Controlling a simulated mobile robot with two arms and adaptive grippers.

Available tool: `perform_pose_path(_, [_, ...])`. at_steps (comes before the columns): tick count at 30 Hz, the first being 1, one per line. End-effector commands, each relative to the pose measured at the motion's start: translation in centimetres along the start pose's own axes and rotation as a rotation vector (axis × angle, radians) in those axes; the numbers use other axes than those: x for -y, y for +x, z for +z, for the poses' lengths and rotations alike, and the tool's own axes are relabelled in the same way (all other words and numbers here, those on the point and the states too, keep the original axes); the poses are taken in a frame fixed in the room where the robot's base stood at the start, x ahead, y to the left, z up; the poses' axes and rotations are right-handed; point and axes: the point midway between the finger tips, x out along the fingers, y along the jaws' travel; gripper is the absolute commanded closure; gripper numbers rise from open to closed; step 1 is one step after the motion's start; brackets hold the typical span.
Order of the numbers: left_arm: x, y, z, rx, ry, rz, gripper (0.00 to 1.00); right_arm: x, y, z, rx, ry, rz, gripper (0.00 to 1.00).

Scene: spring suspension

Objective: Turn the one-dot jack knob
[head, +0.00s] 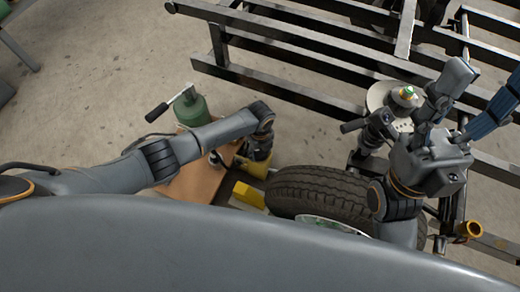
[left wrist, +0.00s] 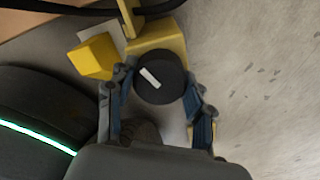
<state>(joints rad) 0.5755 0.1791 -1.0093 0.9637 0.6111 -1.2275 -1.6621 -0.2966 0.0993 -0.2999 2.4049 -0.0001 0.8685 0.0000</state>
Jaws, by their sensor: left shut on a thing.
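A round black knob (left wrist: 161,82) with one white bar-shaped mark on its face shows in the left wrist view, in front of the yellow jack body (left wrist: 160,36). No dot can be made out on it. My left gripper (left wrist: 158,92) is shut on this knob, with one finger at each side of it. In the head view my left gripper (head: 259,148) reaches down beside the yellow jack (head: 255,167), and the knob is hidden there.
A yellow block (head: 248,195) lies beside the jack and a black tyre (head: 318,190). A brown board (head: 190,180) and a green bottle jack (head: 190,108) with a handle are to the left. A dark metal frame (head: 290,45) spans the back. Bare concrete floor shows at the left.

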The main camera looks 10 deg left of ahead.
Motion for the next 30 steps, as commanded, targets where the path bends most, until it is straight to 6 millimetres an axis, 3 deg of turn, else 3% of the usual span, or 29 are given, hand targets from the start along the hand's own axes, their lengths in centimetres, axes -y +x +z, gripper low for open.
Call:
perform_pose_path(19, [-0.05,0.06,-0.05,0.0,0.064,0.001,0.8,-0.05,-0.04,0.01,0.002,0.0,0.006,0.37])
perform_pose_path(20, [-0.04,0.06,-0.05,0.0,0.064,0.001,0.46,-0.05,-0.04,0.01,0.002,0.0,0.005,0.37])
perform_pose_path(23, [-0.04,0.05,-0.05,0.0,0.063,0.001,0.26,-0.05,-0.02,-0.01,0.001,0.0,0.005,0.37])
perform_pose_path(30, [-0.01,0.02,-0.03,0.0,0.062,0.0,0.25,-0.04,0.02,-0.03,0.0,0.0,0.005,0.37])
